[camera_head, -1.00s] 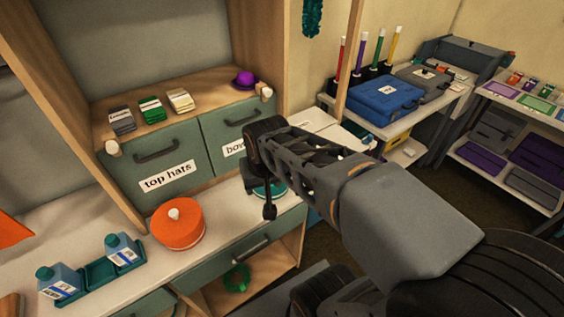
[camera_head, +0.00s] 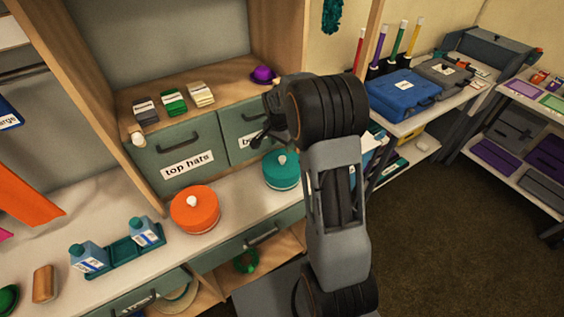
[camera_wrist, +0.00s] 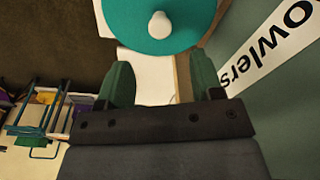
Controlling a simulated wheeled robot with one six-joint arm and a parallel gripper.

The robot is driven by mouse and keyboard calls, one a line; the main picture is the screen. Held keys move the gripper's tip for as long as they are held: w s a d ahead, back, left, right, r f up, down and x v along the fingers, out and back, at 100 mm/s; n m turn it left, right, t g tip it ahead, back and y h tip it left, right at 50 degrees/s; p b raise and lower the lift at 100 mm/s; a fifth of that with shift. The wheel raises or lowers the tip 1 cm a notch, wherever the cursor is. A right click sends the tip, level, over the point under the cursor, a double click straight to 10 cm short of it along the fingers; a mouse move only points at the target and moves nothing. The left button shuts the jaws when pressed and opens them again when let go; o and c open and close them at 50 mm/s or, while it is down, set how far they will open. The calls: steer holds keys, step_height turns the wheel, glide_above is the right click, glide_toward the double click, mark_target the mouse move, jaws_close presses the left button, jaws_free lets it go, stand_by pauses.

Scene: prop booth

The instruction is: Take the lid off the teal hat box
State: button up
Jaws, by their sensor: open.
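The teal hat box (camera_head: 281,175) stands on the pale counter, lid on, with a white knob on top. My arm stands just to its right in the head view. In the wrist view the round teal lid (camera_wrist: 125,22) and its white knob (camera_wrist: 159,25) show at the top, beyond my fingertips. My gripper (camera_wrist: 165,80) is open and empty, its two green fingers apart and not touching the knob. In the head view my gripper (camera_head: 262,135) is partly hidden, above and behind the box near the bowlers drawer.
An orange hat box (camera_head: 195,210) stands left of the teal one. Bottles in a teal tray (camera_head: 121,256) are further left. The "top hats" drawer (camera_head: 180,160) and "bowlers" drawer (camera_wrist: 270,100) front rise close behind. A blue case (camera_head: 402,95) lies on the right-hand shelf.

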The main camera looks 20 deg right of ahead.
mark_target(282, 158)
steer(key=shift+w+d+f+p, duration=0.15)
steer(key=shift+f+p, duration=0.35)
steer(key=shift+f, duration=1.5)
steer(key=shift+d+f+p, duration=0.1)
steer(key=shift+f+p, duration=0.4)
steer(key=shift+f, duration=1.5)
steer(key=c, duration=1)
steer(key=shift+o, duration=0.2)
steer(key=shift+r, duration=0.1)
